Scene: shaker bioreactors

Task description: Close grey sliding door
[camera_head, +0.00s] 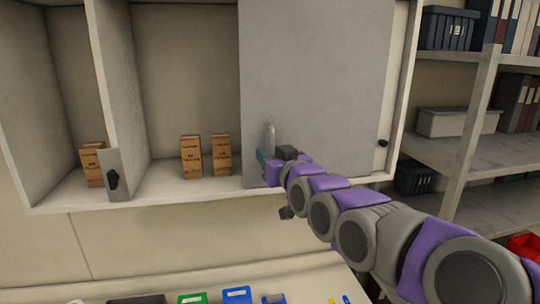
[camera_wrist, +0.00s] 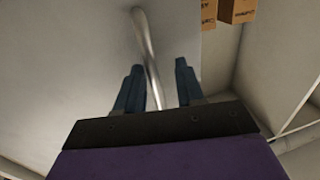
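The grey sliding door (camera_head: 312,80) covers the right part of the wall cabinet, and the compartment to its left stands open. Its metal handle (camera_head: 269,138) is an upright bar near the door's left edge. My gripper (camera_head: 264,157) is at the lower end of this handle. In the wrist view the handle (camera_wrist: 147,50) runs down between the two blue fingers of my gripper (camera_wrist: 157,85). The fingers are apart, with the bar nearer the left finger and a gap to the right finger. The door's surface (camera_wrist: 70,60) fills the left of that view.
Two small brown boxes (camera_head: 191,157) (camera_head: 222,154) stand on the open cabinet floor, and another box (camera_head: 92,164) is farther left. Shelves (camera_head: 455,155) stand at right. Coloured items (camera_head: 237,295) lie on the counter below.

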